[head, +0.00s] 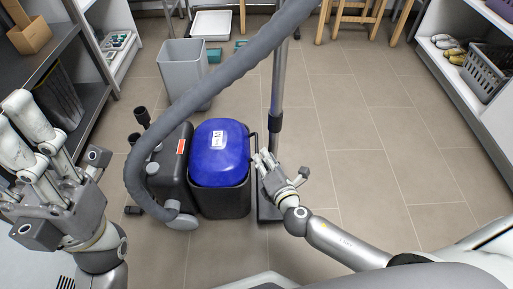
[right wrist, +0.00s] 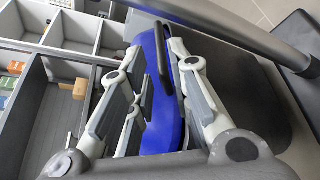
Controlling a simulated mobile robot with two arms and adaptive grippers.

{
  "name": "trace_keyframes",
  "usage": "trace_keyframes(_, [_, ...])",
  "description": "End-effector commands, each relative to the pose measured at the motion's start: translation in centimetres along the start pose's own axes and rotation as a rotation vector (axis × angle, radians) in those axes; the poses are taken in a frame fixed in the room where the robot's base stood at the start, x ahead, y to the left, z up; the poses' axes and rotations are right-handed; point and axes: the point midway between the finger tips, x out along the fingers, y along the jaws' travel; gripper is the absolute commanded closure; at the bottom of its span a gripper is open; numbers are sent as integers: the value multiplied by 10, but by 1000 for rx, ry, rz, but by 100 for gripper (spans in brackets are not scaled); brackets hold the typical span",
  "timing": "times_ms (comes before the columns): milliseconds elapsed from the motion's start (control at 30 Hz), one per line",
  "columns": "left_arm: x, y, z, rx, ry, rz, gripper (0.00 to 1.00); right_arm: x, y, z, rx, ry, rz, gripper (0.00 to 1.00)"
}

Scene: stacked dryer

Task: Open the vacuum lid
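The vacuum is a black two-part body with a blue lid (head: 220,152) that sits closed on the black bin at the right. A black handle (right wrist: 166,60) stands at the lid's edge in the right wrist view, where the blue lid also shows (right wrist: 160,115). My right gripper (head: 264,160) is at the lid's right side. Its fingers (right wrist: 155,75) are spread, with the handle between them; I cannot tell whether they touch it. My left gripper (head: 25,112) is raised at the left, far from the vacuum, with its fingers apart and empty.
A thick grey hose (head: 230,72) arches over the vacuum. A metal wand (head: 278,90) stands just beyond my right gripper. A grey waste bin (head: 184,72) stands behind the vacuum. Shelves line both sides (head: 470,85). The tiled floor (head: 375,140) at the right is clear.

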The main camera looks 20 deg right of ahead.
Motion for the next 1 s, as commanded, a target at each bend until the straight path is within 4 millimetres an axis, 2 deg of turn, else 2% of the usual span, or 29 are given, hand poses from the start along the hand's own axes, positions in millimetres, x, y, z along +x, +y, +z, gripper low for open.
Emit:
trace_keyframes(33, [-1,0,0,1,10,4,60,12,-1,-1,-1,-2,3,81])
trace_keyframes(200, [3,1,1,5,37,15,60,43,-2,-1,0,-1,2,81])
trace_keyframes(400, [8,2,0,9,61,26,60,68,-2,-1,1,-1,0,81])
trace_keyframes(567, [10,2,0,10,68,30,60,76,-1,-1,2,0,-1,81])
trace_keyframes(833, [11,2,0,10,69,30,60,77,-1,0,2,1,-2,81])
trace_keyframes(1000, [11,2,0,10,69,31,60,77,-1,0,2,1,-2,100])
